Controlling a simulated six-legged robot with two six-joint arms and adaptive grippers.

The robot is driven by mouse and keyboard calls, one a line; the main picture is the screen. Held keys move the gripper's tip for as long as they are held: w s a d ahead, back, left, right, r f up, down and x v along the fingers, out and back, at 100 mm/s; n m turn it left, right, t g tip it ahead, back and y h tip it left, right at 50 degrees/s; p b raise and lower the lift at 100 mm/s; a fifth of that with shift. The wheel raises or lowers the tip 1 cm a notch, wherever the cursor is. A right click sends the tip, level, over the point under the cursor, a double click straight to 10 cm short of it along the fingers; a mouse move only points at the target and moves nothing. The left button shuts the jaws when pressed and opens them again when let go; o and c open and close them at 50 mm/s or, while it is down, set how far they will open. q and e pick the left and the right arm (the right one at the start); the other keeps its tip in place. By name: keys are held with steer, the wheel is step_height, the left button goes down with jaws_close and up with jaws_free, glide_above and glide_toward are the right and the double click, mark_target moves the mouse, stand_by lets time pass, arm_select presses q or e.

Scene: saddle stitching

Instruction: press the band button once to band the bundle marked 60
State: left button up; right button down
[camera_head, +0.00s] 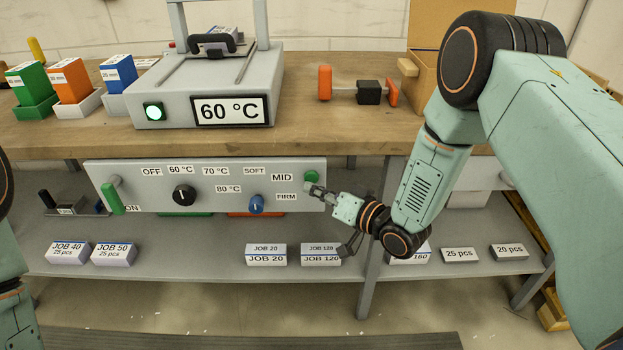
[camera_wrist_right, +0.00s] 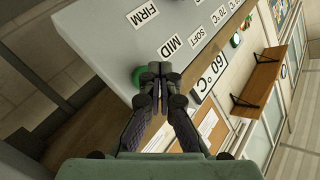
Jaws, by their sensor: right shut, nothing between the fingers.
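A green round button (camera_head: 310,176) sits at the right end of the grey control panel (camera_head: 140,172). It also shows in the right wrist view (camera_wrist_right: 137,76), partly behind my fingers. My right gripper (camera_head: 314,189) is shut and empty, its fingertips at the button's lower edge in the head view. I cannot tell whether they touch it. The grey machine (camera_head: 190,88) above has a lit green lamp (camera_head: 153,112) and a display (camera_head: 230,110) reading 60 °C. I cannot make out a bundle marked 60. My left gripper is out of view.
The panel carries a black knob (camera_head: 184,194), a blue knob (camera_head: 256,204) and a green-handled lever (camera_head: 112,198). Several labelled job blocks lie on the lower shelf (camera_head: 190,260). Green, orange and blue boxes stand on the bench at left. An orange-handled tool (camera_head: 325,83) lies right of the machine.

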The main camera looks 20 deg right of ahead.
steer(key=shift+w, duration=0.2)
stand_by(0.4)
steer(key=shift+w+d, duration=0.1)
steer(key=shift+w, duration=0.15)
steer(key=shift+w+d, duration=0.15)
steer(key=shift+w, duration=0.35)
stand_by(1.0)
steer(key=shift+s+a, duration=0.25)
steer(key=shift+s, duration=0.7)
steer(key=shift+s+a+p, duration=0.25)
steer(key=shift+s+p, duration=0.1)
steer(key=shift+s, duration=0.45)
steer(key=shift+s+a+p, duration=0.2)
steer(key=shift+s+p, duration=0.15)
steer(key=shift+s, duration=0.45)
steer(key=shift+s+a+p, duration=0.25)
steer(key=shift+s+p, duration=0.1)
steer(key=shift+s, duration=0.45)
